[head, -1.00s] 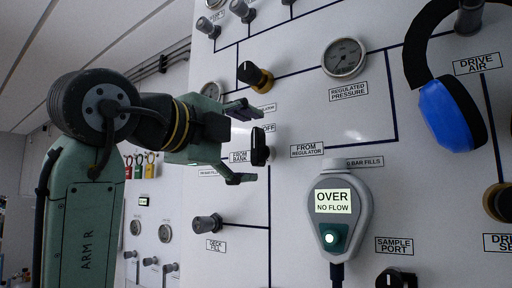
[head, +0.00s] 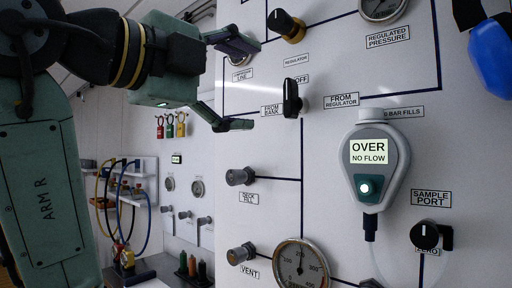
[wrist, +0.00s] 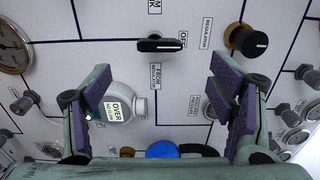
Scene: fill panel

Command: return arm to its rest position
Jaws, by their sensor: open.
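My green arm comes in from the left of the head view. My gripper (head: 238,84) is open and empty, its two fingers spread in front of the white panel (head: 330,215). The wrist view shows my gripper (wrist: 158,105) with purple finger pads wide apart and nothing between them. A black selector knob (head: 291,98) by the OFF label is just right of the fingers in the head view and apart from them. It also shows in the wrist view (wrist: 160,45), beyond the fingertips.
A handheld meter (head: 374,165) on the panel reads "OVER NO FLOW". A brass-based regulator knob (head: 287,25), DECK FILL valve (head: 240,177), VENT valve (head: 242,253) and gauge (head: 301,266) stick out. Blue-padded ear defenders (head: 490,55) hang at upper right. Hoses (head: 140,215) hang at left.

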